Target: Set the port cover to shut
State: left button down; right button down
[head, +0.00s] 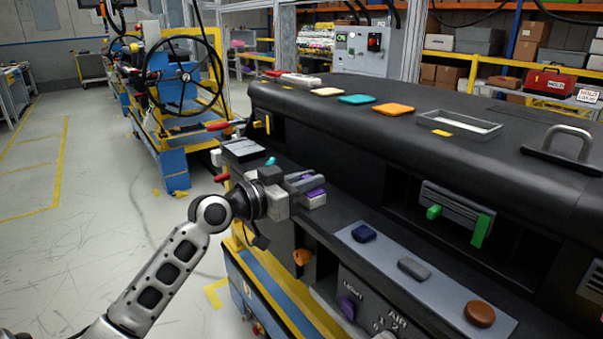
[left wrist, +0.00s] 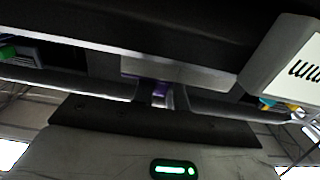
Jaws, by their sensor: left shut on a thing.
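My left gripper (head: 308,188) is at the left end of the dashboard's ledge, its jaws shut on a small purple piece (head: 316,194). Purple also shows between the fingers in the left wrist view (left wrist: 160,90). The fingers hide most of this piece, so I cannot tell its full shape. I cannot tell for certain whether it is part of the port cover, or how far the cover stands open. My right gripper is in neither view.
The black dashboard (head: 330,130) overhangs the ledge. A grey panel (head: 455,298) with blue, grey and brown knobs lies to the right of my gripper. Orange (head: 302,257) and purple (head: 347,307) knobs sit below on the front. A steering wheel (head: 184,75) stands behind left. Floor at left is clear.

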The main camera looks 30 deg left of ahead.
pick_arm(q)
jog(key=c, duration=1.4)
grip_release()
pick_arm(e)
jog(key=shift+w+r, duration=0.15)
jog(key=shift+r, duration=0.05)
pick_arm(q)
jog(key=shift+s, duration=0.1)
